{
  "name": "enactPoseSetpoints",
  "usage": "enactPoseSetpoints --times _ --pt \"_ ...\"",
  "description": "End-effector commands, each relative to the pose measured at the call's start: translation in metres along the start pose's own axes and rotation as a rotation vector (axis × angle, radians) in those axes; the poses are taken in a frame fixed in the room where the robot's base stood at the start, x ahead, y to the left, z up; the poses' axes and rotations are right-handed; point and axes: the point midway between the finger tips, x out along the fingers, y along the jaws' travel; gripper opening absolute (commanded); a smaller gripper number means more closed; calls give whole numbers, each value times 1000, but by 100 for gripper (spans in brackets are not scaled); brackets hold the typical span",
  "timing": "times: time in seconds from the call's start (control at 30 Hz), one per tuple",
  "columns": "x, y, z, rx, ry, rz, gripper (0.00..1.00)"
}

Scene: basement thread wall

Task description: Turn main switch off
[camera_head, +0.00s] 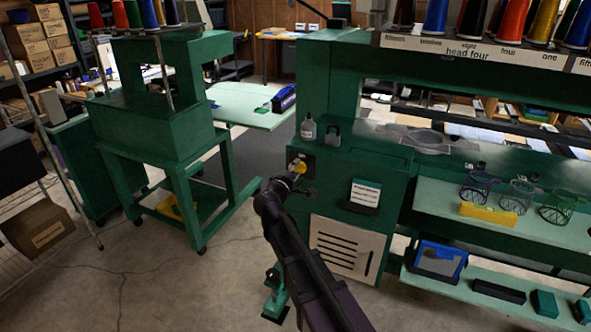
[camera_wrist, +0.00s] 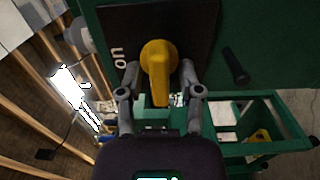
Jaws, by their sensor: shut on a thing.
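The main switch is a yellow rotary knob (camera_wrist: 158,62) on a black plate (camera_wrist: 190,25), with the word "on" beside it in the wrist view. In the head view the yellow knob (camera_head: 299,166) shows small on the front of the green machine cabinet (camera_head: 375,170). My gripper (camera_wrist: 160,76) has one finger on each side of the knob's handle and is shut on it. In the head view my gripper (camera_head: 293,178) covers part of the switch. The handle points down towards my palm in the wrist view.
A white bottle (camera_head: 308,130) stands on the cabinet top above the switch. A louvred panel (camera_head: 346,247) and a small label sign (camera_head: 364,195) are on the cabinet front. A second green machine (camera_head: 160,130) stands left. Bare concrete floor (camera_head: 190,290) lies between.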

Motion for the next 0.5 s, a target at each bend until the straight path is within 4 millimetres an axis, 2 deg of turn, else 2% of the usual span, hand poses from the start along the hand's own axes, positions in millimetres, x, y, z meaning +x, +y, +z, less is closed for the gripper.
enactPoseSetpoints --times 0.4,0.43,0.5 --pt "0 0 0 -9 1 0 0" --pt "0 0 0 -8 1 0 55" --pt "0 0 0 -8 0 0 56"
